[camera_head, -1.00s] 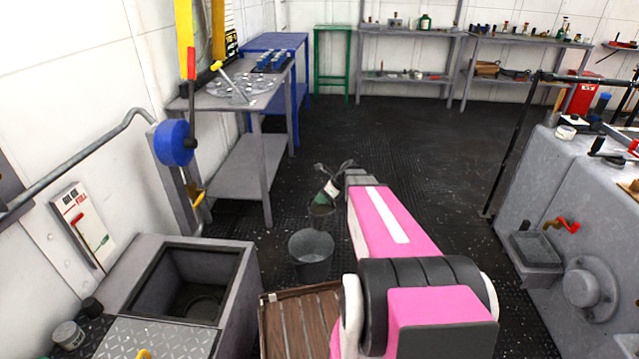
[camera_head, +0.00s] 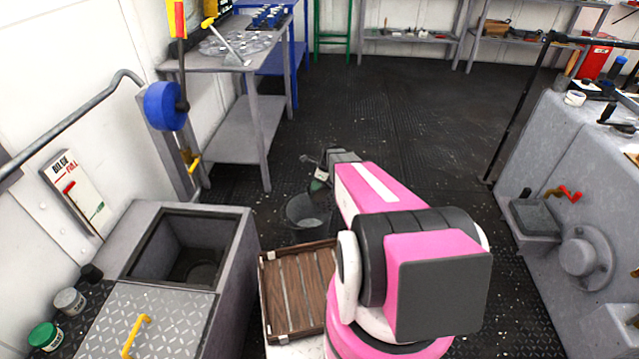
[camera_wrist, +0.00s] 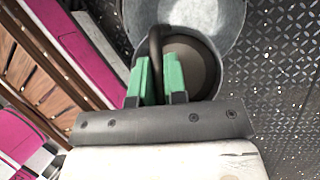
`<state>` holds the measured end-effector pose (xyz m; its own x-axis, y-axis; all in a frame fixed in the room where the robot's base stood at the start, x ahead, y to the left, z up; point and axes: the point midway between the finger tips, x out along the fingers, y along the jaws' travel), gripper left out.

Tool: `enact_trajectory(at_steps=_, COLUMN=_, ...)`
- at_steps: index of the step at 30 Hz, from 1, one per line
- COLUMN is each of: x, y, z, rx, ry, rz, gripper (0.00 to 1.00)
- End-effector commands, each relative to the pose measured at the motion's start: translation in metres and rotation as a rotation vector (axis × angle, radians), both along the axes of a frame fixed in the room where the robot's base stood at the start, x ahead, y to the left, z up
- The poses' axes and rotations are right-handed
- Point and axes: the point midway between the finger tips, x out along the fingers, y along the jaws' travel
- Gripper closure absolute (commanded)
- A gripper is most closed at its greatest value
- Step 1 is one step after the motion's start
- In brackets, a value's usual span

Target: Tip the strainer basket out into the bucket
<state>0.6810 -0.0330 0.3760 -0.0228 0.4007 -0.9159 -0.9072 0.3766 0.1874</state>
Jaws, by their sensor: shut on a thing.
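The grey metal bucket (camera_head: 303,218) stands on the dark deck beyond the wooden slatted tray. Its pale inside wall shows in the wrist view (camera_wrist: 226,18). My gripper (camera_wrist: 162,78) has green fingers shut on the curved dark handle of the strainer basket (camera_wrist: 196,68). The basket is a dark round shape close under the fingers, overlapping the bucket in the wrist view. In the head view my gripper (camera_head: 320,176) is just above the bucket, and the basket is mostly hidden or too dark to make out. I cannot tell its tilt or contents.
The wooden slatted tray (camera_head: 298,292) lies nearer than the bucket, beside my arm. An open grey well (camera_head: 185,262) with a checker-plate cover is at the left. A grey workbench (camera_head: 225,52) stands behind. Grey machinery (camera_head: 570,220) lines the right. The middle deck is clear.

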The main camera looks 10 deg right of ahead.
Motion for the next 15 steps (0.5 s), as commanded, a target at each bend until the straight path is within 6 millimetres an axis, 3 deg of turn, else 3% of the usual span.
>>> enact_trajectory(at_steps=15, x=0.015, y=0.037, z=-0.03, rx=-0.509, ry=0.174, rz=0.002, gripper=1.0)
